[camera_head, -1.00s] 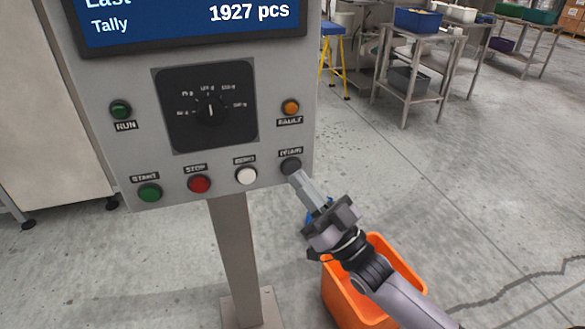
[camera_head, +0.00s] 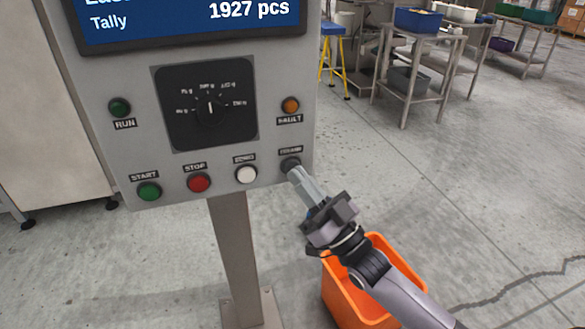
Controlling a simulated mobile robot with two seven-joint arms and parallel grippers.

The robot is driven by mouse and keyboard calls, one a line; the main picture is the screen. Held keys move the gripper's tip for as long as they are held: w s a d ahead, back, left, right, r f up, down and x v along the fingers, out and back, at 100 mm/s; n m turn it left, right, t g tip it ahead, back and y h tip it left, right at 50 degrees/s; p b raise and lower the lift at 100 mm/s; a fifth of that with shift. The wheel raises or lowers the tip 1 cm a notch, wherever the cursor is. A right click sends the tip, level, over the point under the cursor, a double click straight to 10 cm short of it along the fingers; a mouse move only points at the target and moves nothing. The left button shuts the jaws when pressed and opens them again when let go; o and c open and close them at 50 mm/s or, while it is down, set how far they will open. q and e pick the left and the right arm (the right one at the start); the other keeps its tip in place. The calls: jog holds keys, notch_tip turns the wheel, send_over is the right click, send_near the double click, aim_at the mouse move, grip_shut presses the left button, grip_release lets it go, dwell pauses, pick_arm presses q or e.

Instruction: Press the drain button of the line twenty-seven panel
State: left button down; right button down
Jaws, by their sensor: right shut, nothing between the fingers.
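The grey panel (camera_head: 135,78) stands on a post, with a screen (camera_head: 190,22) reading "Tally 1927 pcs" at its top. The dark grey drain button (camera_head: 290,163) is at the lower right of the panel, under a small label that is hard to read. My right gripper (camera_head: 295,174) is shut and empty. Its fingertips are at the drain button and cover its lower part. I cannot tell whether they touch it or how far it is pushed in. My left gripper is out of view.
Beside the drain button are a white button (camera_head: 246,175), a red stop button (camera_head: 199,183) and a green start button (camera_head: 149,191). A rotary dial (camera_head: 210,108) sits above them. An orange bin (camera_head: 345,295) stands on the floor under my right arm. Metal tables (camera_head: 425,45) stand behind.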

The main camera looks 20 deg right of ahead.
jog(key=shift+w, duration=0.45)
dwell(0.7)
jog(key=shift+s, duration=0.15)
jog(key=shift+s+p, duration=0.3)
jog(key=shift+s, duration=0.4)
jog(key=s+p, duration=0.2)
jog(key=s, duration=0.3)
jog(key=shift+d+p, duration=0.1)
jog(key=shift+p, duration=0.2)
jog(key=shift+f+h, duration=0.1)
jog(key=shift+h, duration=0.2)
dwell(0.3)
